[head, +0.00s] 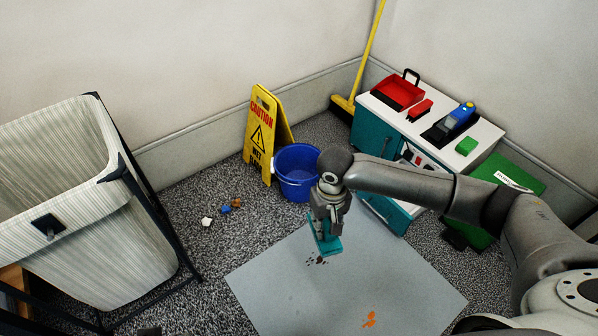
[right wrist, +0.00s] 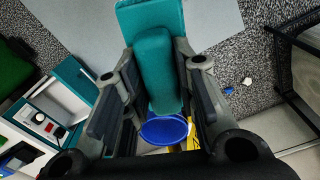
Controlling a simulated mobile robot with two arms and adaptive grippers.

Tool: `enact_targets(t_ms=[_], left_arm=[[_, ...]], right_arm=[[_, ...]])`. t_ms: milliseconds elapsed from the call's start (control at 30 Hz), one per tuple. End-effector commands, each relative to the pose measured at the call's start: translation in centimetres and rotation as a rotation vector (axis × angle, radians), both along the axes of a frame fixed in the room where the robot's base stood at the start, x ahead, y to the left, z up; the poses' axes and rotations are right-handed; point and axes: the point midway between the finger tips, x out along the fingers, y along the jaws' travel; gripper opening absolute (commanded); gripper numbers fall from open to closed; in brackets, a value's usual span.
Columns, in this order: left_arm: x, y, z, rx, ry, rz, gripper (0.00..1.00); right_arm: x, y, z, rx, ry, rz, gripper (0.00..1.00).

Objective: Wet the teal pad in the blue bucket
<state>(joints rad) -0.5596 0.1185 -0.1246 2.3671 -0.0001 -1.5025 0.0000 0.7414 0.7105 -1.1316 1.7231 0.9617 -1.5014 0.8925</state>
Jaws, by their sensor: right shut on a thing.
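The teal pad (head: 327,243) is held in my right gripper (head: 325,222) above the grey mat. In the right wrist view the teal pad (right wrist: 153,62) sits between the two fingers of my right gripper (right wrist: 155,92), which are shut on it. The blue bucket (head: 296,175) stands on the floor just behind and left of my right gripper, partly hidden by my arm. The bucket also shows in the right wrist view (right wrist: 164,130), beyond the pad. The pad is outside the bucket and apart from it. My left gripper is not in view.
A yellow caution sign (head: 262,137) stands left of the bucket. A laundry hamper (head: 95,215) is at the left. A teal and white cabinet (head: 381,135) with cleaning tools stands at the right. The grey mat (head: 290,285) has dark crumbs and an orange spot (head: 369,320). Small scraps (head: 225,210) lie on the carpet.

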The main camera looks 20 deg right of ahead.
Motion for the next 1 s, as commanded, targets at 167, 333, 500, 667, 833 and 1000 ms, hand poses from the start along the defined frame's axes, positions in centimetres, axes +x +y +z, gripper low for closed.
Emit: enact_targets(t_ms=[167,333,500,667,833,1000], left_arm=[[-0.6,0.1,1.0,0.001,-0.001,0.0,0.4],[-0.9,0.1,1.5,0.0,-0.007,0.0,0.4],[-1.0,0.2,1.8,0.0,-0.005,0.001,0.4],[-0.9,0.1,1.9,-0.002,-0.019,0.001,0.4],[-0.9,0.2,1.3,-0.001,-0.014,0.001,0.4],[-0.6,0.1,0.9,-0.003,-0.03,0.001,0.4]], right_arm=[[0.0,0.0,-1.6,-0.001,0.0,-0.001,0.07],[0.0,0.0,-3.0,0.0,0.001,0.0,0.07],[0.0,0.0,-4.3,-0.001,0.0,0.0,0.07],[0.0,0.0,-5.6,0.0,0.001,-0.001,0.07],[0.0,0.0,-6.9,-0.001,0.0,0.0,0.07],[0.0,0.0,-8.3,0.001,0.0,0.0,0.07]])
